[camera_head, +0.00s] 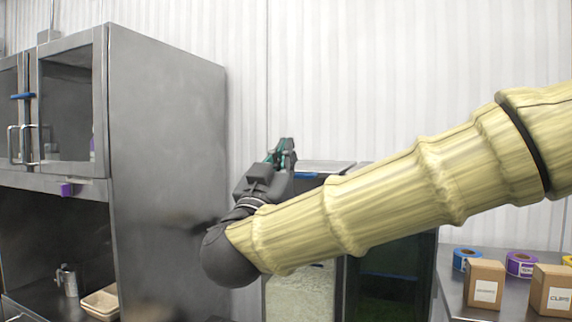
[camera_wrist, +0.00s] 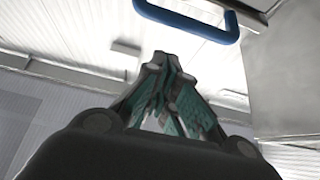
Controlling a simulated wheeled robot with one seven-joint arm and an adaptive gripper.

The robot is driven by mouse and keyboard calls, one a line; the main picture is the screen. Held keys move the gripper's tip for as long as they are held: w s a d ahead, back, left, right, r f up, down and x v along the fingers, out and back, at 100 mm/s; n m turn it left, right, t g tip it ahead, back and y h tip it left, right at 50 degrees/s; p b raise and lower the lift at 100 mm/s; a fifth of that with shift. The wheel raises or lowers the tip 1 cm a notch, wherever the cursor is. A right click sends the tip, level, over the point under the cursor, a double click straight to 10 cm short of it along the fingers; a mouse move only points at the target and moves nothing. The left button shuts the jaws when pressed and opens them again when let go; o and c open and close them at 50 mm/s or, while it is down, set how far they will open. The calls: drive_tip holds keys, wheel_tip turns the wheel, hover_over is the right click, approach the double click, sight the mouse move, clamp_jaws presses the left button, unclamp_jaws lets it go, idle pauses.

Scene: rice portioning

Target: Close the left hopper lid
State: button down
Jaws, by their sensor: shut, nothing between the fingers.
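The left hopper (camera_head: 300,292) stands behind my arm, a clear-fronted bin with pale grains inside. Its upper part is mostly hidden by my arm. My gripper (camera_head: 285,147) is raised near the hopper's top left, fingers pointing up, shut and empty. In the wrist view the fingertips (camera_wrist: 165,60) meet. A blue bar handle (camera_wrist: 192,22) is beyond and above them, apart from them; I cannot tell what it belongs to.
A tall steel cabinet (camera_head: 168,150) stands close left of my gripper. A second, dark-fronted bin (camera_head: 392,280) is right of the hopper. A steel table (camera_head: 452,290) at right holds small boxes (camera_head: 485,284) and tape rolls (camera_head: 520,264). A corrugated wall (camera_head: 400,60) is behind.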

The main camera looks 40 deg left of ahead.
drive_tip(key=r+b+v, duration=0.1)
drive_tip(key=b+v, duration=0.3)
drive_tip(key=v, duration=0.5)
drive_tip(key=shift+s+d, duration=0.25)
drive_tip(key=shift+s, duration=0.4)
drive_tip(key=shift+f, duration=0.1)
